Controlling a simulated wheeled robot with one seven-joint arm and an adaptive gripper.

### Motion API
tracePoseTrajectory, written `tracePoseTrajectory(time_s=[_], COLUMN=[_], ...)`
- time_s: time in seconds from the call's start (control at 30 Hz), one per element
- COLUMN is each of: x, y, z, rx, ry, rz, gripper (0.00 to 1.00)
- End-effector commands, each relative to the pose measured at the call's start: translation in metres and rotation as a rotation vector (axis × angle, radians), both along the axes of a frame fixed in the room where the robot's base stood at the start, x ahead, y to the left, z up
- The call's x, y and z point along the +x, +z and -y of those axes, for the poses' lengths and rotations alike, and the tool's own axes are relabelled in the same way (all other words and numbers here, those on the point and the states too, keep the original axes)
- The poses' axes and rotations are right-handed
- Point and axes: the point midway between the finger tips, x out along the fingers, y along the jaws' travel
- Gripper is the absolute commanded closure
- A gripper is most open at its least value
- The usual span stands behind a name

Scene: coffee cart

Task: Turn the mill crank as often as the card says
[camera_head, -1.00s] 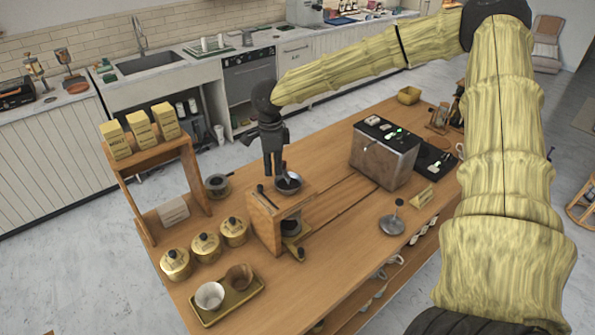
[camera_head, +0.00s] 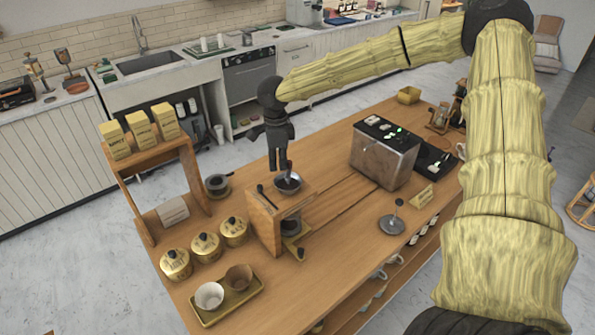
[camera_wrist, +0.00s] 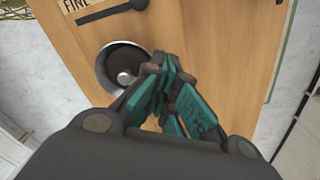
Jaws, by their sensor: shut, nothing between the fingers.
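The wooden mill (camera_head: 264,227) stands on the wooden counter, with a round metal bowl (camera_head: 287,190) on its top. In the wrist view the mill top (camera_wrist: 205,35) carries a "FINE" label (camera_wrist: 76,5) and a black lever (camera_wrist: 112,9). The bowl (camera_wrist: 103,66) is dark inside and holds a rounded silver piece (camera_wrist: 126,77); I cannot tell if this belongs to the crank. My gripper (camera_head: 287,172) points down over the bowl, shut and empty. Its fingertips (camera_wrist: 163,66) overlap the bowl's edge; contact is unclear. A white card (camera_head: 174,212) leans by the wooden rack, its writing unreadable.
Lidded brass canisters (camera_head: 205,247) and a tray (camera_head: 232,306) with two cups stand left of the mill. A metal box (camera_head: 381,160) and a tamper-like tool (camera_head: 392,224) stand right. The counter between mill and metal box is mostly clear.

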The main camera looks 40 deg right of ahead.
Motion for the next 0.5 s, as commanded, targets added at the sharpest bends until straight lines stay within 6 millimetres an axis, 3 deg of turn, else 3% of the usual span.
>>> tracePoseTrajectory(time_s=[0.5], x=[-0.001], y=[0.000], z=[0.016], rx=[-0.001], ry=[0.000], rz=[0.000], gripper=[1.00])
